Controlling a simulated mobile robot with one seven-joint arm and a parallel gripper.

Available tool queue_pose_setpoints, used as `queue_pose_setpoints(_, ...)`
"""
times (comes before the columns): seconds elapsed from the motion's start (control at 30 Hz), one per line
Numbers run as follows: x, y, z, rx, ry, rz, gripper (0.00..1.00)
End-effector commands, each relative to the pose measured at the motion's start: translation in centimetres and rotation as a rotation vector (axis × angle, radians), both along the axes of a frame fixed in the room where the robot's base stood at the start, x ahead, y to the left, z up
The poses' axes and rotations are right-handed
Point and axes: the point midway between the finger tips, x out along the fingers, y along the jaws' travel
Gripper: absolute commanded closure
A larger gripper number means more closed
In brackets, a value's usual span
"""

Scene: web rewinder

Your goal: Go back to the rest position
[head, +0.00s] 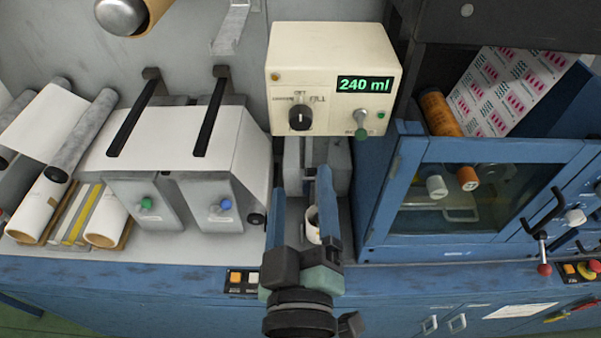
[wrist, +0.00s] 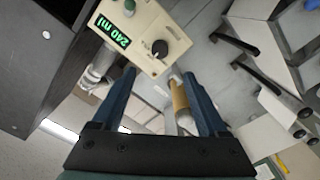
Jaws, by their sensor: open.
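My gripper (head: 301,190) is in front of the cream dispenser box (head: 330,80), below its front face in the head view. Its two blue fingers are spread apart with nothing held between them. In the wrist view my gripper (wrist: 159,74) also shows open, with the box (wrist: 130,35) beyond the fingertips. The box's green display reads 240 ml. A small white cup-like thing (head: 313,226) shows beside the right finger in the head view, partly hidden by it; I cannot tell whether they touch.
Grey housings with black handles (head: 210,110) and paper rolls (head: 38,205) stand at the left. A blue-framed cabinet (head: 480,150) with a window stands close at the right. A blue ledge with orange and white buttons (head: 243,278) runs along the front.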

Motion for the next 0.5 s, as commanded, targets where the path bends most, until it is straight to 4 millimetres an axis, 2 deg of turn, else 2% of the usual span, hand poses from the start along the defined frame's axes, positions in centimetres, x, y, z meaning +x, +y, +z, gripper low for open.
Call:
queue_pose_setpoints(0.27,0.1,0.0,0.2,0.004,-0.008,0.000,0.24)
queue_pose_setpoints(0.37,1.2,0.0,2.0,0.048,-0.069,0.001,0.24)
queue_pose_setpoints(0.47,2.4,0.0,5.4,0.127,-0.172,0.010,0.24)
queue_pose_setpoints(0.5,2.9,0.0,7.1,0.165,-0.220,0.017,0.24)
